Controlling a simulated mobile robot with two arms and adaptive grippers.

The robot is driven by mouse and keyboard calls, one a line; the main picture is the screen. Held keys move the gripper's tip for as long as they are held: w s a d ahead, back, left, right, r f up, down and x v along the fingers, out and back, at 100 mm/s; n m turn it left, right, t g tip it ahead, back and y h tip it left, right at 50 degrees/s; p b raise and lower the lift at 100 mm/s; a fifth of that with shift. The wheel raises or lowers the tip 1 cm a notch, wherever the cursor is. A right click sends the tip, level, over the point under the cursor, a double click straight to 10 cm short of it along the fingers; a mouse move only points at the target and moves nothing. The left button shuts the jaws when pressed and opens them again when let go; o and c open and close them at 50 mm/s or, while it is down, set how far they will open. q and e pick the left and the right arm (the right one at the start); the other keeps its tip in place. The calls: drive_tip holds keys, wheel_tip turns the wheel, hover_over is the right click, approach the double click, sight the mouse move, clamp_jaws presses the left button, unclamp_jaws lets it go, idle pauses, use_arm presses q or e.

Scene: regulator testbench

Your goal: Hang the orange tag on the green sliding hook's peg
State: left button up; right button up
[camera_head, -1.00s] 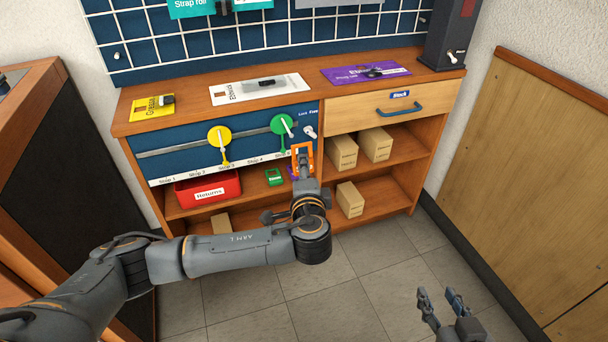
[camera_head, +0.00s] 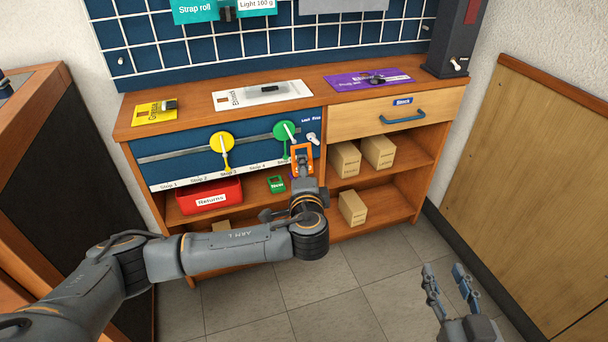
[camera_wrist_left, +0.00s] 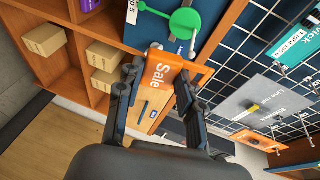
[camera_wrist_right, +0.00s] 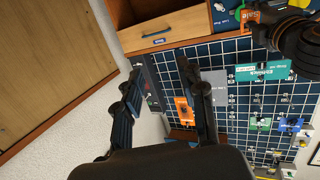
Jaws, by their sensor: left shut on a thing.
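The orange tag (camera_head: 301,151), printed "Sale" in the left wrist view (camera_wrist_left: 159,76), is in my left gripper (camera_head: 303,168), which is shut on it. The green sliding hook (camera_head: 285,131) sits on the slotted blue panel, with a pale peg. In the head view the tag is just right of and below the hook. In the left wrist view the green hook (camera_wrist_left: 185,21) is beyond the tag; I see no contact, and the tag's hole is unclear. My right gripper (camera_head: 446,273) is open and empty, low at the right.
The yellow hook (camera_head: 221,142) shares the slot, to the left. A drawer with a blue handle (camera_head: 402,117) and boxes (camera_head: 379,151) lie to the right. Floor in front is clear.

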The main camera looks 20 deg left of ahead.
use_arm(q)
drive_tip(key=shift+w+a+f+b, duration=0.1)
drive_tip(key=shift+w+a+b, duration=0.45)
drive_tip(key=shift+w, duration=0.25)
drive_tip(key=shift+w+a+b, duration=0.45)
drive_tip(key=shift+w, duration=0.2)
drive_tip(key=shift+w+a+f+b, duration=0.15)
drive_tip(key=shift+w+a+b, duration=0.55)
drive_tip(key=shift+w, duration=0.3)
drive_tip(key=shift+w+a+f, duration=0.2)
drive_tip(key=shift+w+a, duration=0.15)
drive_tip(key=shift+w, duration=0.15)
drive_tip(key=shift+w+a, duration=0.1)
drive_tip(key=shift+w, duration=0.05)
use_arm(e)
drive_tip(key=s+a+r+t+y, duration=0.1)
drive_tip(key=s+r+t+y, duration=0.2)
drive_tip(key=r+t, duration=0.5)
drive_tip(key=shift+r+t, duration=0.4)
drive_tip(key=shift+r, duration=2.3)
